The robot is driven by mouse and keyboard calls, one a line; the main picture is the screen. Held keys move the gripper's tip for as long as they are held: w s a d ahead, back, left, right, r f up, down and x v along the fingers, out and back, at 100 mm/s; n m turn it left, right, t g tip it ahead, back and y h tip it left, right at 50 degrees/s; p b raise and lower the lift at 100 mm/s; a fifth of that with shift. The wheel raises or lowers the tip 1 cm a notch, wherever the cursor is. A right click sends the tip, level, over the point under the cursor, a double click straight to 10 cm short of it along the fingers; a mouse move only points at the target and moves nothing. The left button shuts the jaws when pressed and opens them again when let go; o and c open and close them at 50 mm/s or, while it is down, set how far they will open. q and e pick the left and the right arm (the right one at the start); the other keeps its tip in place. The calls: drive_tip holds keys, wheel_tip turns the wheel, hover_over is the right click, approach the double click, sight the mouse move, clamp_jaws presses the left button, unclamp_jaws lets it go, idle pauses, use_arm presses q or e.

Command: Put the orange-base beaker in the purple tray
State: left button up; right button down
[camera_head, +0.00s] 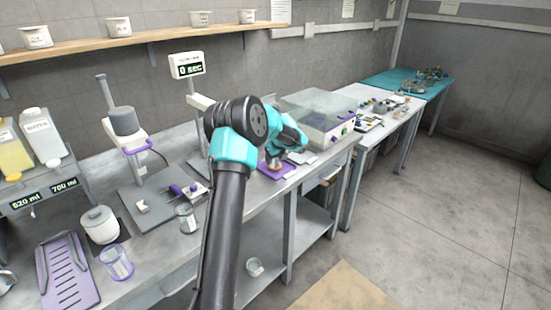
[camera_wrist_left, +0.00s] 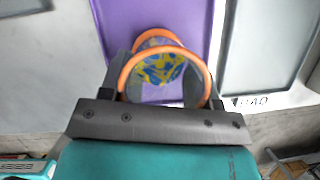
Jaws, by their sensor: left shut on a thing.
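The beaker with orange rings (camera_wrist_left: 163,65) is seen from above in the left wrist view, with a yellow and blue pattern showing through it. My left gripper (camera_wrist_left: 163,88) is shut on it, one finger on each side. The beaker is over the purple tray (camera_wrist_left: 115,20); I cannot tell whether it touches the tray's surface. In the head view the beaker (camera_head: 274,163) shows small below my left gripper (camera_head: 277,152), over the purple tray (camera_head: 287,174) near the bench's front edge. My right gripper is not in view.
A grey tray (camera_wrist_left: 252,50) lies right of the purple one. A clear-lidded box (camera_head: 320,115) stands behind. At left are a purple-ringed beaker (camera_head: 117,262), another beaker (camera_head: 186,217), a purple rack (camera_head: 66,275), a white pot (camera_head: 99,225) and a stand (camera_head: 123,125).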

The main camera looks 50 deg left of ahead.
use_arm(q)
drive_tip(key=o, duration=1)
drive_tip(key=shift+f, duration=0.1)
drive_tip(key=v, duration=1.2)
